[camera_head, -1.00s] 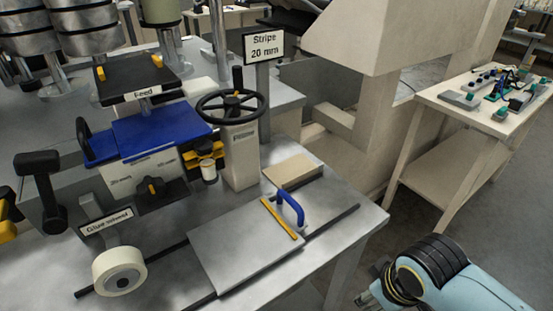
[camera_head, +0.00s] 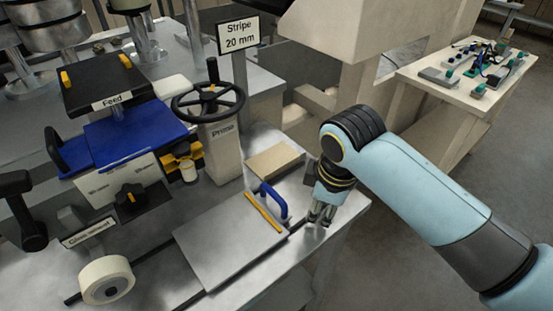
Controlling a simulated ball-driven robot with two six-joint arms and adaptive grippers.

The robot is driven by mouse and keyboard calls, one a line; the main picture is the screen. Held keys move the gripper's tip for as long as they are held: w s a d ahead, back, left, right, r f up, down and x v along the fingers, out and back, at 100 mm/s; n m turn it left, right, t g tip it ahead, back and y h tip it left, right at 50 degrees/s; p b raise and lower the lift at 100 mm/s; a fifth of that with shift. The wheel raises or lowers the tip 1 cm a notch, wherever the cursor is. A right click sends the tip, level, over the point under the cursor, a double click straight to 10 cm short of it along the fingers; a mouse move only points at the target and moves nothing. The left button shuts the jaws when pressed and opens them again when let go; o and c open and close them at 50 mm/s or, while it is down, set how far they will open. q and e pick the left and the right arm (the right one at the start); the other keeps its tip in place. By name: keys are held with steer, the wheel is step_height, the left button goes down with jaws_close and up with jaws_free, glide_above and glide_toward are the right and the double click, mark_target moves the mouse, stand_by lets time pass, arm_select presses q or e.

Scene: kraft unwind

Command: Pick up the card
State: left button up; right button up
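A flat tan card (camera_head: 274,160) lies on the metal table behind the blue handle, near the table's right side. My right gripper (camera_head: 321,217) points down over the table's right edge zone, to the right of and nearer than the card. It is apart from the card, and nothing shows in it. Its fingers are small and dark, and I cannot tell how far they are parted. My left gripper is not in view.
A metal plate (camera_head: 225,243) with a blue handle (camera_head: 274,199) and yellow strip (camera_head: 263,212) lies left of my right gripper. A handwheel (camera_head: 208,101) on a beige post stands left of the card. A white tape roll (camera_head: 106,280) sits at front left.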

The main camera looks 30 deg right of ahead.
steer(key=w+r+n, duration=0.1)
steer(key=w+n, duration=0.1)
steer(key=w, duration=0.1)
steer(key=w+r+n, duration=0.2)
steer(key=w, duration=0.1)
steer(key=w+r+n+g+p, duration=0.1)
steer(key=w+n, duration=0.1)
steer(key=w, duration=0.1)
steer(key=shift+w+d+r, duration=0.1)
steer(key=shift+d+r, duration=0.2)
steer(key=w+r+n+g, duration=0.1)
steer(key=w+r+n, duration=0.4)
steer(key=w, duration=0.1)
glide_toward(283, 162)
steer(key=s, duration=0.1)
steer(key=s+a+f, duration=0.1)
steer(key=shift+s+a+f+n+y+p, duration=0.2)
steer(key=shift+s+a+n+y+p, duration=0.1)
steer(key=shift+n+y+p, duration=0.1)
step_height(283, 162, down, 6)
steer(key=shift+d+r, duration=0.2)
jaws_close()
